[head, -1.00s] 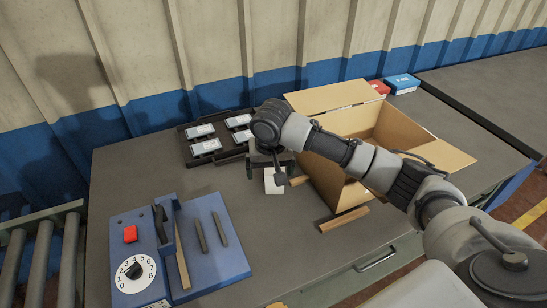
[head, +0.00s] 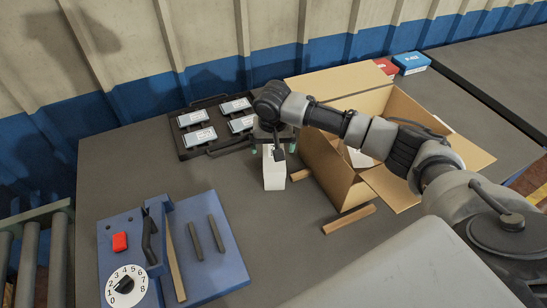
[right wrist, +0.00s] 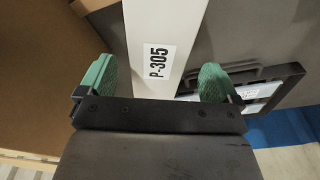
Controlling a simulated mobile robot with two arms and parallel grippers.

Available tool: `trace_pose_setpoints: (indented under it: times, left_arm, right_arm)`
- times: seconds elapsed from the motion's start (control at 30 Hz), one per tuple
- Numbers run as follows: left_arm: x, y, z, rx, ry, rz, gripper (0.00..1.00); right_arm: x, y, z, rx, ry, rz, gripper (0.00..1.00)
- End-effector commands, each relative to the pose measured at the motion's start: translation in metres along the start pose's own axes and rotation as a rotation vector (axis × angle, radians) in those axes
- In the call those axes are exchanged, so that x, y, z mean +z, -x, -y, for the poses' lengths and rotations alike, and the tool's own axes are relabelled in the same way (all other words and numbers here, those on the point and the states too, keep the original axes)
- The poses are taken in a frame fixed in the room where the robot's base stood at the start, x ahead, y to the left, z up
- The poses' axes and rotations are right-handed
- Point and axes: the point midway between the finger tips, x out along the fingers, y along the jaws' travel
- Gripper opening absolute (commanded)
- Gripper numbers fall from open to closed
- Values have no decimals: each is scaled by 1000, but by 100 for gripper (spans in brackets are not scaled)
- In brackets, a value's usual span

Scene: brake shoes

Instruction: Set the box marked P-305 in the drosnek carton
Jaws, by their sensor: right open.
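The white box marked P-305 (head: 274,172) stands upright on the grey table, left of the cardboard carton. Its P-305 label shows in the right wrist view (right wrist: 159,62). My right gripper (head: 271,148) is open at the top of the box. In the right wrist view, the green finger pads (right wrist: 157,78) lie either side of the box with a gap at each side. The open carton (head: 420,122) has its flaps spread, and a white item (head: 360,158) shows inside. No carton name is readable. My left gripper is not in view.
A dark tray (head: 185,153) with several grey-white packs stands at the back left. A blue fixture (head: 225,268) with a numbered dial is at front left. Wooden strips (head: 349,219) lie by the carton. Red (head: 385,67) and blue (head: 411,63) boxes sit behind it.

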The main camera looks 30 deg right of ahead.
Motion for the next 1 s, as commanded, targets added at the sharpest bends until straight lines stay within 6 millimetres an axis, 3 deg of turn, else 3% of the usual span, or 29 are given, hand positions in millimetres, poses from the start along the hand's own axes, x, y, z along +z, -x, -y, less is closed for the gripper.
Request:
trace_pose_setpoints:
  times: [0.3, 0.57, 1.0]
  left_arm:
    - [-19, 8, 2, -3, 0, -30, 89]
    - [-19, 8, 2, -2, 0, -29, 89]
    - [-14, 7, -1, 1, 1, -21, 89]
  right_arm:
    - [4, -42, -3, 2, 1, 2, 94]
    - [4, -45, -2, 1, 2, 0, 94]
    - [4, -45, -3, 1, 1, 1, 28]
